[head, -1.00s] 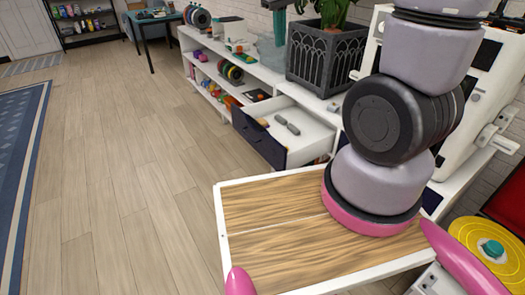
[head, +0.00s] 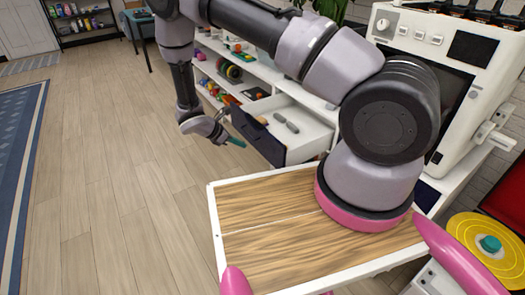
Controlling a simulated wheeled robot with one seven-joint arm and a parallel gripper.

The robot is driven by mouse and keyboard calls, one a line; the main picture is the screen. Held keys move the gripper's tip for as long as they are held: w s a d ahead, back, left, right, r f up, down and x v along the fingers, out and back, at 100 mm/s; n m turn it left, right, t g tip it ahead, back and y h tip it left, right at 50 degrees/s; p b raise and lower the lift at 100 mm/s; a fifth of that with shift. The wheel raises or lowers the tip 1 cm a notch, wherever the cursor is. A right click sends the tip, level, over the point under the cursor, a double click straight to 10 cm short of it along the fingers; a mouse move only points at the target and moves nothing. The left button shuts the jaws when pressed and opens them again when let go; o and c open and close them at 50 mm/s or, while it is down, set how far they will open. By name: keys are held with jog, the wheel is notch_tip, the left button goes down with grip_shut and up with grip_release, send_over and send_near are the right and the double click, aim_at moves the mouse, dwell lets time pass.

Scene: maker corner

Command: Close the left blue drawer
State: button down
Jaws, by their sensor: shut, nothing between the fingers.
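The left blue drawer (head: 268,147) stands pulled out of the low white shelf unit, its dark blue front facing the open floor on the left. Its white inside shows, with small grey items (head: 286,122) lying in it. My gripper (head: 236,142) is shut and empty, with a teal tip. It is on the floor side of the drawer, close to the drawer front at its left part. I cannot tell whether it touches the front. My arm hides part of the shelf unit behind.
The white shelf (head: 216,93) holds several small coloured objects left of the drawer. A white machine (head: 452,42) stands at the right. A wood-topped surface with a white rim (head: 216,217) is in the foreground. The wooden floor (head: 110,185) on the left is clear.

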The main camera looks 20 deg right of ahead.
jog(key=f, duration=0.2)
send_near(270, 153)
notch_tip(270, 153, down, 4)
jog(key=d, duration=0.2)
jog(key=shift+w+d+f, duration=0.1)
jog(key=shift+w+d, duration=0.65)
jog(key=shift+d, duration=0.1)
